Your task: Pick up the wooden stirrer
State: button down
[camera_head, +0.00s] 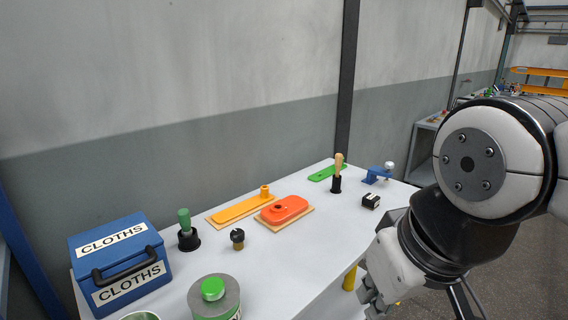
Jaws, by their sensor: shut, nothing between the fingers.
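A light wooden stick with a rounded top, which looks like the wooden stirrer (339,163), stands upright in a small black holder (335,184) near the back right of the white table (300,245). Its lower end is hidden in the holder. My gripper (371,297) is at the lower right, beside the table's right front edge, nearer the camera than the stirrer and well apart from it. It is shut and empty.
A blue cloths box (119,262), green-handled tool (184,222), dark knob (237,238), orange block (284,208) and yellow plate (240,208) stand on the table. A black block (370,201), blue clamp (377,175) and green plate (327,173) are near the stirrer. A wall runs behind.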

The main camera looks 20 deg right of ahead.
aim_at(338, 156)
jog(key=j+z, duration=0.1)
jog(key=z, duration=0.2)
jog(key=k+j+z, duration=0.1)
jog(key=z, duration=0.15)
jog(key=u, duration=1.35)
jog(key=z, duration=1.35)
jog(key=i, duration=0.15)
